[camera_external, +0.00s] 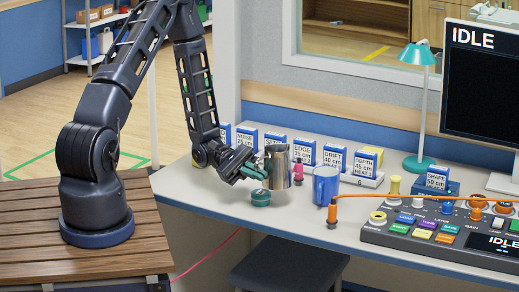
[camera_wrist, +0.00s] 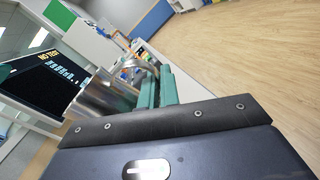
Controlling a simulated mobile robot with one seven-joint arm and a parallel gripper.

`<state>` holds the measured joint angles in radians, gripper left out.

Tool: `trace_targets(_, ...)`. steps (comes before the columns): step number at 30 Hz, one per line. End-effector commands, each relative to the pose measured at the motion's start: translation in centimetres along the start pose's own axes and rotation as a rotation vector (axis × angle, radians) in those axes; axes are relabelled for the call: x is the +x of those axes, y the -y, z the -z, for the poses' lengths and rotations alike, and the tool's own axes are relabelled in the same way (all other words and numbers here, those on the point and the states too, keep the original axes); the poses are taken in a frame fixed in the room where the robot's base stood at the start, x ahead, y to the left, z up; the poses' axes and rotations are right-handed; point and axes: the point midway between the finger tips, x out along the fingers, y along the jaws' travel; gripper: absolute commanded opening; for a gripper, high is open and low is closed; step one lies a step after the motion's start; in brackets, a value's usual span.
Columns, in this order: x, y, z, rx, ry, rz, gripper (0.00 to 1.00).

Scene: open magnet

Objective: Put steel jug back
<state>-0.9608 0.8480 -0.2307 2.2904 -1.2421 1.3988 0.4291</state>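The steel jug (camera_external: 279,168) is upright near the left part of the desk, with a blue mug to its right. My gripper (camera_external: 257,168) is at the jug's left side, reaching in from the left. In the wrist view the shiny jug (camera_wrist: 103,97) is beside the teal fingers (camera_wrist: 157,88), which are close together at its handle (camera_wrist: 149,66). The fingers appear closed on the handle, which is partly hidden between them. I cannot tell clearly whether the jug's base touches the desk.
A small teal round object (camera_external: 261,197) is just below the jug. The blue mug (camera_external: 326,186), a pink item (camera_external: 298,168) and a row of labelled boxes (camera_external: 304,150) stand close by. A control panel (camera_external: 440,235) with an orange cable (camera_external: 400,195) fills the right.

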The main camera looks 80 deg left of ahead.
Motion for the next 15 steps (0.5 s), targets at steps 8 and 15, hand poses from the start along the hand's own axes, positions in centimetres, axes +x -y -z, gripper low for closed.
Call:
trace_targets(8,-9.1,-4.5,-4.5,0.003,-0.077,-0.127,0.00)
trace_targets(15,-15.6,-6.5,-8.7,-0.003,-0.130,-0.219,0.00)
